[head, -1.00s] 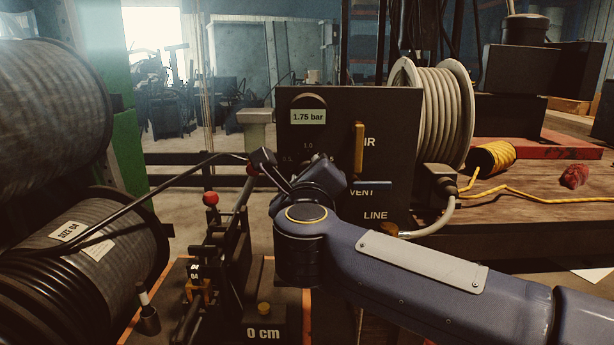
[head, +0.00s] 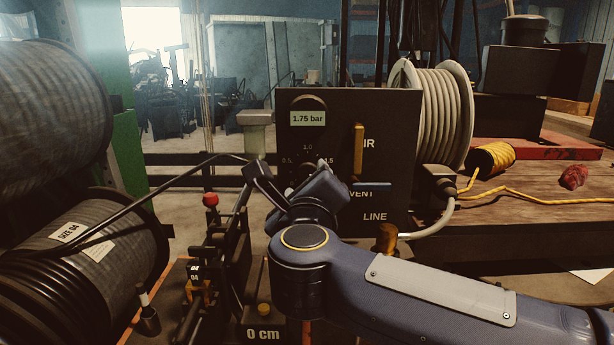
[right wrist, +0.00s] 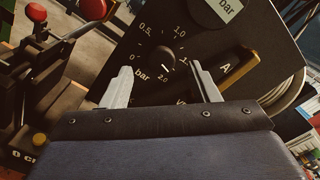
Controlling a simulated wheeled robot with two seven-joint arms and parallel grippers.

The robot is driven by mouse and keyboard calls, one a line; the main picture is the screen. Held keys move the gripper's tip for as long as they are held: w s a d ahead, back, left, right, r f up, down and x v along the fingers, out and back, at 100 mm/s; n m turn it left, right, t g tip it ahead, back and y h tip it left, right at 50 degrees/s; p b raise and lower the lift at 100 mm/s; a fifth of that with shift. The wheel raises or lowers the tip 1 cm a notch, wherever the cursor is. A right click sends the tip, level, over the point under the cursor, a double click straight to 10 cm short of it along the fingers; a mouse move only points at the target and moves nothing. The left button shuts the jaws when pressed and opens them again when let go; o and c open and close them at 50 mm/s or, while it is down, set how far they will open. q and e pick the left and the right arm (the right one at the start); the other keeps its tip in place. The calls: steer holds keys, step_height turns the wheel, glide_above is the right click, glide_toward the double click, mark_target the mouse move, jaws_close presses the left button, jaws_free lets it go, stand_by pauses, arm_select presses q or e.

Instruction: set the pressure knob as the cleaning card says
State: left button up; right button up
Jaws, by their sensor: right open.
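The black pressure knob (right wrist: 160,59) sits on the dark panel (head: 402,130), inside a dial marked 0.5, 1.0, 1.5 and 2.0 bar. Its pale mark points to the lower right, toward the 2.0 side. The display (head: 308,118) above it reads 1.75 bar. My right gripper (head: 290,173) is open in front of the dial and hides most of the knob in the head view. In the right wrist view its two fingers (right wrist: 161,70) stand apart, one each side below the knob, with nothing between them. I see no readable cleaning card. My left gripper is not in view.
A yellow lever (head: 359,150) stands right of the dial, with a blue lever (head: 371,184) below it. Left of my arm are the red-knobbed crimper lever (head: 211,199) and hose reels (head: 90,250). A wooden bench (head: 520,215) lies to the right.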

steer(key=s, duration=0.4)
steer(key=s+d+f+n+g+y, duration=0.1)
steer(key=d+f+n+y, duration=0.1)
steer(key=d+n+y, duration=0.45)
steer(key=s+d+f+n+g+y, duration=0.1)
steer(key=s+d+f+n, duration=0.15)
steer(key=n, duration=0.65)
steer(key=s+d+f+n+g+h, duration=0.2)
steer(key=s+d+f+n+g, duration=0.35)
steer(key=s+f, duration=0.55)
steer(key=s+d+f+n+g+h, duration=0.2)
steer(key=s+d+f+n+g, duration=0.45)
steer(key=f, duration=0.85)
step_height(320, 180, up, 25)
steer(key=s+m+t+p, duration=0.1)
steer(key=m+p, duration=0.1)
steer(key=p, duration=2.3)
steer(key=shift+s+r+t, duration=0.15)
steer(key=shift+t, duration=0.15)
